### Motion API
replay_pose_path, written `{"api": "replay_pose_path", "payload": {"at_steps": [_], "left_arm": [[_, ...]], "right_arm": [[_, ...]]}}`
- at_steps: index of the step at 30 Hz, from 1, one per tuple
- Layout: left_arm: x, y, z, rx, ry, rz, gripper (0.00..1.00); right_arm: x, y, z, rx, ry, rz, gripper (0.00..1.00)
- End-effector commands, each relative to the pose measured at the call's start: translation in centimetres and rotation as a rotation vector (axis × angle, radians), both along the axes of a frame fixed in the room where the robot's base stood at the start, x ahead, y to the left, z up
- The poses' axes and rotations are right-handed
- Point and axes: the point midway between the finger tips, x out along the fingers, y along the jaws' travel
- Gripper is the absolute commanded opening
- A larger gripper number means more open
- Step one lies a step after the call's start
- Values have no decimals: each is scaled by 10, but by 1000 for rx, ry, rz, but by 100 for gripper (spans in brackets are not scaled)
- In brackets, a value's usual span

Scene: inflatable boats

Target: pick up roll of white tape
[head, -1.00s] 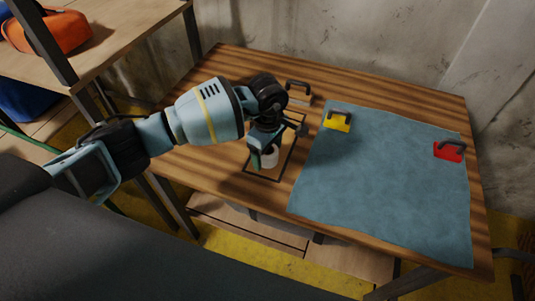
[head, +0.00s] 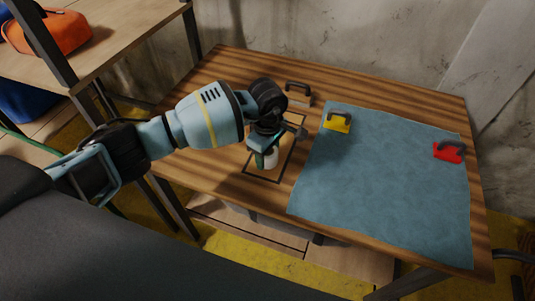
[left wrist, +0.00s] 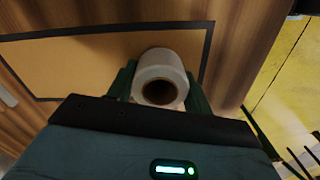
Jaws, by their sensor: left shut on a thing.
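The roll of white tape (left wrist: 160,64) stands between the fingers of my left gripper (left wrist: 158,85) in the left wrist view, its hollow core facing the camera. In the head view my left gripper (head: 265,160) points down over the black-outlined rectangle on the table, and part of the white roll (head: 271,159) shows beside a finger. The gripper is shut on the roll. Whether the roll touches the table cannot be told. My right gripper is not in view.
The wooden table (head: 225,75) also holds a blue-grey cloth (head: 385,185) with a yellow-based clamp (head: 338,122) and a red-based clamp (head: 448,152) on its edges. Another handled tool (head: 298,92) lies behind my gripper. An orange bag (head: 60,32) sits on the shelf at left.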

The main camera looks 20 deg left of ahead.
Motion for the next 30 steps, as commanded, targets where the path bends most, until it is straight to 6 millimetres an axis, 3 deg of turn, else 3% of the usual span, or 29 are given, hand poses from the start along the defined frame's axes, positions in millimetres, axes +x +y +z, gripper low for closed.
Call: {"api": "replay_pose_path", "payload": {"at_steps": [5,11,30], "left_arm": [[1,0,11,-1,-3,0,27],[-1,1,37,1,-1,-2,27],[-120,44,45,1,2,-2,27]], "right_arm": [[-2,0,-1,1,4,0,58],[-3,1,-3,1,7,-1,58],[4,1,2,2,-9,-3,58]]}}
